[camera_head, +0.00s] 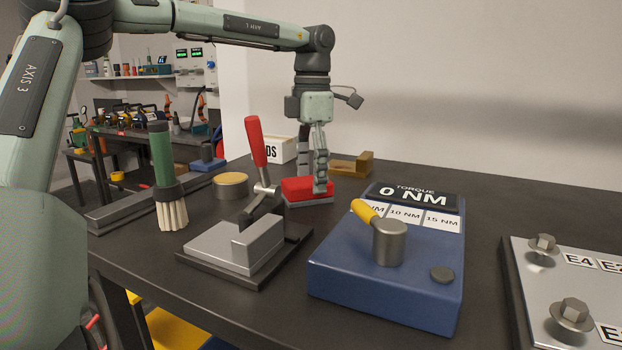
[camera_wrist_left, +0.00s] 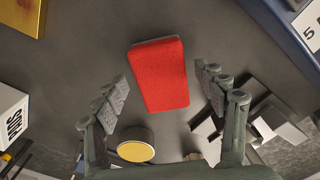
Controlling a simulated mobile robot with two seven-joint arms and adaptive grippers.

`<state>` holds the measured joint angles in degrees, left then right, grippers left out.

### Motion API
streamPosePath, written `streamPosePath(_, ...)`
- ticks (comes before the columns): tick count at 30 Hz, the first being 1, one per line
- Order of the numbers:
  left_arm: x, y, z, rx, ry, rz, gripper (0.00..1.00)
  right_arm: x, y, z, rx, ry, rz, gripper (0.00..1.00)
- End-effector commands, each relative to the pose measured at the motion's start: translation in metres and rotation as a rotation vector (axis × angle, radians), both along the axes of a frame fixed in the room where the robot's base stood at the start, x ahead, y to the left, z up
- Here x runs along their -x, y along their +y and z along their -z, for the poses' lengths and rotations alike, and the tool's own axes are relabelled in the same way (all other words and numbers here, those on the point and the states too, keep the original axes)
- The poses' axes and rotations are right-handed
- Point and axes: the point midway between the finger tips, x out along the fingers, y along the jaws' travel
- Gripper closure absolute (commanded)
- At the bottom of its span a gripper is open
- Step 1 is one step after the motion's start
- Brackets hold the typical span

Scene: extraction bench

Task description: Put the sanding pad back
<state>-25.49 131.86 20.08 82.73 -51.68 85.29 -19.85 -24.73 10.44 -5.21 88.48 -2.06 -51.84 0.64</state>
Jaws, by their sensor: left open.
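The sanding pad (camera_head: 296,188) is a red block on a grey base, lying on the dark bench behind the clamp. My left gripper (camera_head: 313,186) points straight down over it, fingers open. In the left wrist view the red pad (camera_wrist_left: 160,75) shows its top, slightly tilted, between the open fingertips (camera_wrist_left: 163,82), with gaps on both sides. My right gripper is not in view.
A red-handled toggle clamp (camera_head: 258,245) stands in front, with a green brush (camera_head: 163,165) and a round yellow-topped tin (camera_head: 231,185) to its left. The blue torque tester (camera_head: 388,275) is front right. A brass-coloured block (camera_head: 352,164) lies behind.

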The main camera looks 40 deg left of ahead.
Motion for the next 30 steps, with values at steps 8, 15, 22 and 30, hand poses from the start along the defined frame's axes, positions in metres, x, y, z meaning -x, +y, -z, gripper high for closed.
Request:
streamPosePath(8,-0.002,-0.001,-0.06,-0.002,-0.005,-0.001,0.29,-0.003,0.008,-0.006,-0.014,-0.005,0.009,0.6)
streamPosePath(15,-0.002,-0.001,-0.099,0.0,-0.001,-0.001,0.29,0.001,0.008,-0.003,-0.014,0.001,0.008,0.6)
streamPosePath(22,-0.001,-0.001,-0.11,0.001,0.0,0.001,0.29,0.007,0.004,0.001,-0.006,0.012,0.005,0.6)
streamPosePath(30,-0.001,-0.001,-0.109,0.006,-0.003,0.003,0.29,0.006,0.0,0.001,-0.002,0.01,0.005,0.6)
